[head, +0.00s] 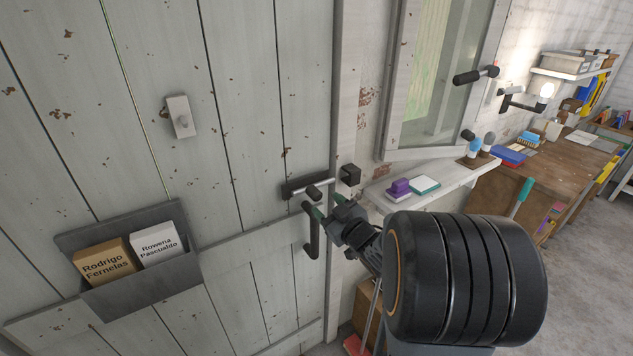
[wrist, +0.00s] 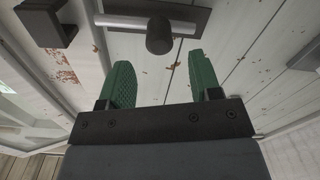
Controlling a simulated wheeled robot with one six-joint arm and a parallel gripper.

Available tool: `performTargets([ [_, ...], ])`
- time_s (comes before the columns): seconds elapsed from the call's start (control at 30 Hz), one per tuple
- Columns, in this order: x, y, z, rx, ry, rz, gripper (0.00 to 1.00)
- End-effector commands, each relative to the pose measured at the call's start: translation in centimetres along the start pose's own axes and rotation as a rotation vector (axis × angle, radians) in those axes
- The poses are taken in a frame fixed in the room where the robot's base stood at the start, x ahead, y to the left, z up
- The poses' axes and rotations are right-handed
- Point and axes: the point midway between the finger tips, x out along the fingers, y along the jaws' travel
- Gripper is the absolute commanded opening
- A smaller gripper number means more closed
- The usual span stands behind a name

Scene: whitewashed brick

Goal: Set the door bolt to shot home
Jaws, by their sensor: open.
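The door bolt (head: 296,189) is a dark plate with a silver rod and a black knob (head: 314,192) on the grey plank door. In the wrist view the rod (wrist: 118,20) and the knob (wrist: 160,36) show at the top. The dark block-shaped keeper (head: 350,175) sits on the frame to the right; in the wrist view the keeper (wrist: 46,22) is at upper left. A gap shows between rod end and keeper. My gripper (head: 327,207) is open and empty, just below the knob. In the wrist view its green fingertips (wrist: 161,76) are spread, with the knob beyond the space between them.
A black door handle (head: 311,235) hangs just below the bolt, close to my gripper. A grey letter holder (head: 140,275) is lower left, and a switch (head: 181,117) is above. A window sill (head: 430,188) with small items juts out on the right.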

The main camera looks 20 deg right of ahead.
Motion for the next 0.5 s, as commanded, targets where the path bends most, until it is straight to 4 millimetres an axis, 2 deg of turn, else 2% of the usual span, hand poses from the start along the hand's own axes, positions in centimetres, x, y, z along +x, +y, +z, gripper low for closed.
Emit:
performTargets([
  [0.03, 0.2, 0.2, -0.7, 0.004, -0.005, -0.001, 0.58],
  [0.3, 0.5, 0.0, -0.5, -0.008, -0.015, 0.019, 0.58],
  [0.5, 3.8, -0.1, 0.0, -0.012, -0.011, 0.018, 0.58],
])
